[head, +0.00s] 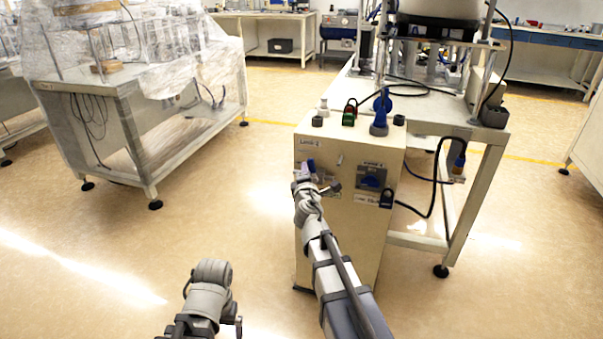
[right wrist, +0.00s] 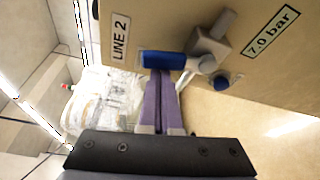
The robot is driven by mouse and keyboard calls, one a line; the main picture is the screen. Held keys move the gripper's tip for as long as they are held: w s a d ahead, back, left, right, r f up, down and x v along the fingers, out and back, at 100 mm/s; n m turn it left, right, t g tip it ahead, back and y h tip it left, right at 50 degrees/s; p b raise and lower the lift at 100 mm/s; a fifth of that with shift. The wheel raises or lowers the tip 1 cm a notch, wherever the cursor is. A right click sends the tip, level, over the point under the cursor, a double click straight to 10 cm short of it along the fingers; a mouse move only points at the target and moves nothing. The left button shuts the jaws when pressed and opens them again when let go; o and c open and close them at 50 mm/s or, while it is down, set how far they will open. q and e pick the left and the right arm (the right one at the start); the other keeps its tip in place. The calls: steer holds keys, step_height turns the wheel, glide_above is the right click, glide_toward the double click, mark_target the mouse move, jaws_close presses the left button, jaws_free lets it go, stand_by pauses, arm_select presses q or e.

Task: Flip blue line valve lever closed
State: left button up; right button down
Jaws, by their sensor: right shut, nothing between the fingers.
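The blue valve lever (right wrist: 163,60) sits on the cabinet front below the LINE 2 label (right wrist: 120,36), joined to a grey valve body (right wrist: 208,42). In the head view the lever (head: 311,164) shows small, just above my right gripper (head: 309,181). The right gripper (right wrist: 160,73) is shut and empty, its purple fingers together, with their tips at the lever's edge in the right wrist view. I cannot tell whether they press on it. Only part of my left arm shows at the bottom of the head view; its fingers are not seen.
Blue and green fittings stand on top. A white-framed bench (head: 462,200) stands right, a plastic-covered bench (head: 95,115) left. Floor between is clear.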

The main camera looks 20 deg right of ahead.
arm_select(q)
steer(key=shift+r, duration=0.2)
arm_select(e)
steer(key=shift+s+d+r, duration=0.25)
steer(key=shift+s+d, duration=0.05)
steer(key=shift+d, duration=0.15)
arm_select(q)
steer(key=shift+a, duration=0.1)
stand_by(0.4)
